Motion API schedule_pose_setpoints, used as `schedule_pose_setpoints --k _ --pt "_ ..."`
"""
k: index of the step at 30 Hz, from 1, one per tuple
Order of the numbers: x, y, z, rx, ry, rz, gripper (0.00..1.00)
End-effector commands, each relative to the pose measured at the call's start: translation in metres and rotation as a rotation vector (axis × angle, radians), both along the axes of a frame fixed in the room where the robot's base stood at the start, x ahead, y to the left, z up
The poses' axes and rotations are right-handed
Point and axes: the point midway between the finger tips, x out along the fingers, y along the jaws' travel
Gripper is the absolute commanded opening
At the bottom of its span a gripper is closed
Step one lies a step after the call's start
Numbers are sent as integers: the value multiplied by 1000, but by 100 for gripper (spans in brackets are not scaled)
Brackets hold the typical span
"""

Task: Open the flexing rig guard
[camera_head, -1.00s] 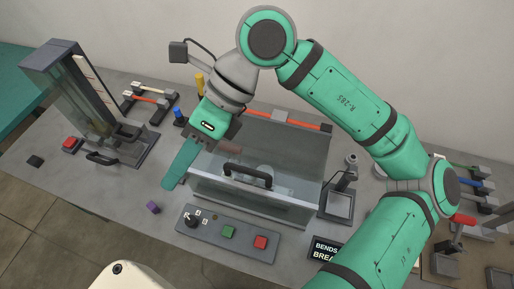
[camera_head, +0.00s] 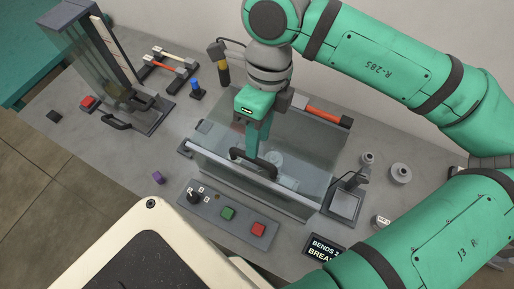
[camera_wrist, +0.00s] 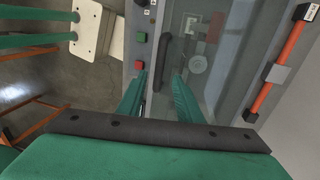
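The flexing rig guard (camera_head: 222,146) is a clear box-like cover with grey edges, and it looks lowered over the rig. Its dark bar handle (camera_head: 268,168) sits on the front part of the cover. My gripper (camera_head: 254,152) points down at the handle, its green fingers overlapping the handle's middle in the head view. In the wrist view, my gripper (camera_wrist: 160,78) is open, with a gap between its two fingers. The handle (camera_wrist: 160,62) shows in line with that gap. I cannot tell whether the fingers touch it. Rig parts under the clear cover are partly blurred.
A control panel (camera_head: 212,222) with a knob, a green button (camera_head: 227,213) and a red button (camera_head: 258,229) lies in front of the guard. A display (camera_head: 325,248) and a square-plated stand (camera_head: 343,205) are at right. Another clear-fronted rig (camera_head: 100,60) stands at left.

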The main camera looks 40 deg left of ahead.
Motion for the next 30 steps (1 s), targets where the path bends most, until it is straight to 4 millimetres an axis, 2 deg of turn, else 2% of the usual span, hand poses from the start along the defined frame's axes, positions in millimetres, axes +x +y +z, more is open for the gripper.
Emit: schedule_pose_setpoints --k 3,9,15,22,26,30 --pt "-4 -1 -21 0 2 1 33" --pt "-8 -3 -43 0 1 -3 33" --pt "-9 -5 -51 1 1 -8 33" --pt "-9 -4 -52 1 0 -6 33" --pt "-9 -4 -51 1 0 -4 2" --pt "-10 -3 -51 1 1 -3 0"
